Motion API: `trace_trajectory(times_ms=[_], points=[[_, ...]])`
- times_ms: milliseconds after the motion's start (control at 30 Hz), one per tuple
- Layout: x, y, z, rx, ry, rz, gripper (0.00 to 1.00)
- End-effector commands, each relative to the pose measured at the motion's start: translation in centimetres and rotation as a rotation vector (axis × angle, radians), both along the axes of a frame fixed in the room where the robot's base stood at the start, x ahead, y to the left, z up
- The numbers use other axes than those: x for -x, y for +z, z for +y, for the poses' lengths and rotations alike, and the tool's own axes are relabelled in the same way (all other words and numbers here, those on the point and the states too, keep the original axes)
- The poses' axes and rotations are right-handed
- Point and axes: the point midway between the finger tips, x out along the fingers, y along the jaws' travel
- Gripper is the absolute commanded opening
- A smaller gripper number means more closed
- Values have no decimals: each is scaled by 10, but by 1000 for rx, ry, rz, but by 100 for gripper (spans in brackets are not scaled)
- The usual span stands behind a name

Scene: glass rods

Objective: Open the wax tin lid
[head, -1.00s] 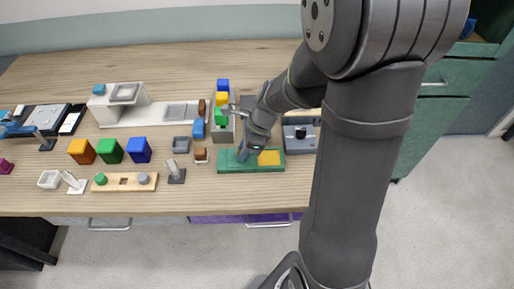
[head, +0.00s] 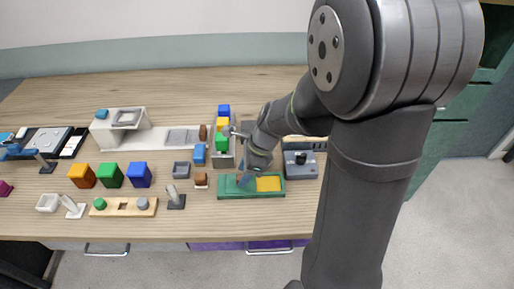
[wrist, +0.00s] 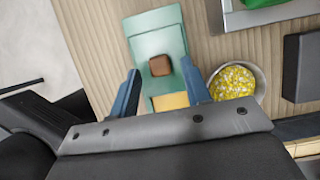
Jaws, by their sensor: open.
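The wax tin (head: 270,194) is a long green tin near the front edge of the table, below my gripper (head: 243,180) in the head view. Yellow wax (head: 268,183) shows at its right end. The green lid (wrist: 157,30) covers the rest in the wrist view and bears a brown block-like knob (wrist: 160,66). The wax (wrist: 171,101) shows below it there. My gripper (wrist: 160,67) is open, its two blue-grey fingers on either side of the knob with a gap on each side. The knob is hidden by my gripper in the head view.
A round bowl of yellow bits (wrist: 235,82) lies close to the right finger in the wrist view. A grey device (head: 300,160) stands right of the tin. A small brown-topped piece (head: 201,180) and a grey tray with coloured blocks (head: 223,160) are close on the left.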

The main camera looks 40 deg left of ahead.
Motion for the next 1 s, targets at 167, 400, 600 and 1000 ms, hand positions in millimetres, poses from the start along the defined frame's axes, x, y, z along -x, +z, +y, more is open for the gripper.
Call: trace_trajectory(times_ms=[167,400,600,1000], points=[[-11,36,-10,-4,-2,-4,44],[-27,91,-26,-5,-3,-5,44],[-37,126,-37,-2,-4,-3,44],[-42,145,-43,0,-1,-1,44]])
